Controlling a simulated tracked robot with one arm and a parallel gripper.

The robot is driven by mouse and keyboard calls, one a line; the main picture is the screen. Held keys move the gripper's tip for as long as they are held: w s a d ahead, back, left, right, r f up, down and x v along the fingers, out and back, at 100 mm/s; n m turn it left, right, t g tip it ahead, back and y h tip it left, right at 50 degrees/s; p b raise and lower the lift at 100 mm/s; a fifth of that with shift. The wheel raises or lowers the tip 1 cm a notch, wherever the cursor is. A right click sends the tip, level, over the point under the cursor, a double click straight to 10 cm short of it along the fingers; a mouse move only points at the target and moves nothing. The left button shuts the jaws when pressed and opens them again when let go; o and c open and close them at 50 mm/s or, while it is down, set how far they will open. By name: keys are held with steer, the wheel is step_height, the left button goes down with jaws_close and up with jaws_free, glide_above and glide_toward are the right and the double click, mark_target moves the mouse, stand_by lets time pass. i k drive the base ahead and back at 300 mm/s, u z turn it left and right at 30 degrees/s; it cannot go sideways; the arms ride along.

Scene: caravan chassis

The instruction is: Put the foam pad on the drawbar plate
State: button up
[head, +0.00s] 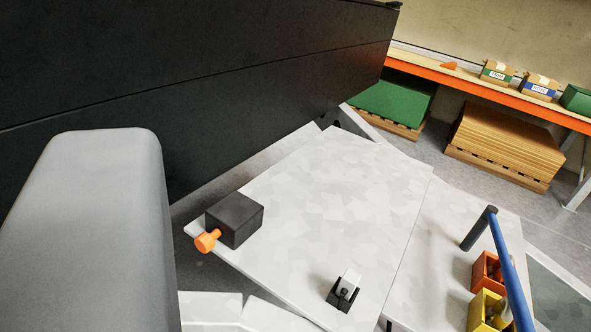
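A broad, pale grey plate with a mottled surface (335,190) fills the middle of the view; it appears to be the drawbar plate. A dark box-shaped block (236,219) sits on its left corner, with an orange knob (207,241) at its front left. A small black holder with a white piece (345,290) stands near the plate's lower edge. I cannot pick out the foam pad with certainty. My gripper's fingers do not show; a smooth grey rounded form at the left, probably part of my arm, hides what lies behind it.
A tall black wall panel (200,80) rises behind the plate. At right, a blue handle (508,265) stands by orange (487,270) and yellow (488,310) bins. Farther back are an orange-edged shelf (480,88) with boxes, and stacked boards (505,140). The plate's middle is clear.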

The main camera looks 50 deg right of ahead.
mark_target(337, 209)
steer(key=z, duration=0.3)
steer(key=i, duration=0.95)
steer(key=z, duration=0.9)
steer(key=k, duration=0.6)
steer(key=z, duration=0.2)
steer(key=i, duration=0.7)
steer(key=u, duration=0.15)
